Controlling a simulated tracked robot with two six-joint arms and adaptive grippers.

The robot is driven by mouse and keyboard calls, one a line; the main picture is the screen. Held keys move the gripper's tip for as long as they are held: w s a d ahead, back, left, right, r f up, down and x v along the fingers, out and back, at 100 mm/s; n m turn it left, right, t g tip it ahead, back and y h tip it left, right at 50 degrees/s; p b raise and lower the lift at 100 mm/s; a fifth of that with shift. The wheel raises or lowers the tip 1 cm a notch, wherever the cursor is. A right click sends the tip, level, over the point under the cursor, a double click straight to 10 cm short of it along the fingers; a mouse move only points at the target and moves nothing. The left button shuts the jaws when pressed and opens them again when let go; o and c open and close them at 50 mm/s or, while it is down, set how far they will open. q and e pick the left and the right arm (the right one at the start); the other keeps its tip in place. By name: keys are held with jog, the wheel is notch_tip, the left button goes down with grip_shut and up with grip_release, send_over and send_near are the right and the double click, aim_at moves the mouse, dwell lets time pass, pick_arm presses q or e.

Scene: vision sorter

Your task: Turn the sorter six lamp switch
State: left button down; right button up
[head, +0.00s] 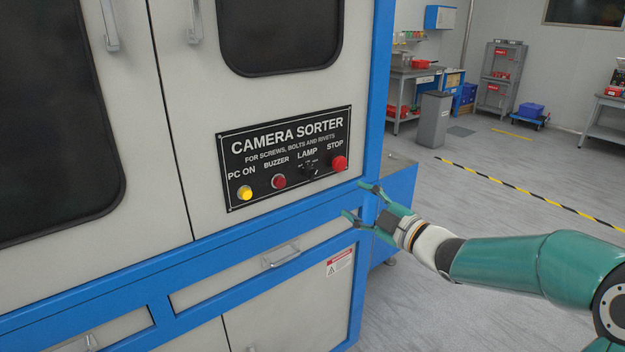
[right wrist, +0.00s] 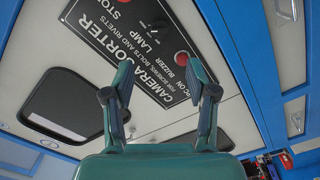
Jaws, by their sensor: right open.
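The black lamp switch (head: 311,172) sits under the word LAMP on the black camera sorter panel (head: 240,203), between the buzzer and stop buttons. Its turned position is too small to tell. In the right wrist view the panel appears tilted and partly upside down, with the lamp switch (right wrist: 160,22) near the top. My right gripper (head: 355,201) is open and empty, to the right of and below the switch, apart from it near the cabinet's blue edge. Its two spread fingers (right wrist: 160,80) show in the wrist view below the switch. My left gripper is not in view.
The yellow PC ON button (head: 245,193), red buzzer button (head: 279,181) and red stop button (head: 339,162) share the panel. A drawer handle (head: 281,257) sticks out below. The floor to the right is open, with a grey bin (head: 433,122) farther back.

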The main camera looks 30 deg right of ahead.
aim_at(313, 176)
jog(key=w, duration=0.4)
jog(key=w+p, duration=0.1)
jog(key=w, duration=0.4)
jog(key=w+a+p, duration=0.1)
jog(key=w, duration=0.4)
jog(key=shift+w, duration=0.15)
grip_shut()
jog(key=shift+f+m, duration=0.1)
jog(key=shift+m, duration=0.3)
jog(key=shift+a+m, duration=0.1)
jog(key=shift+m, duration=0.5)
grip_release()
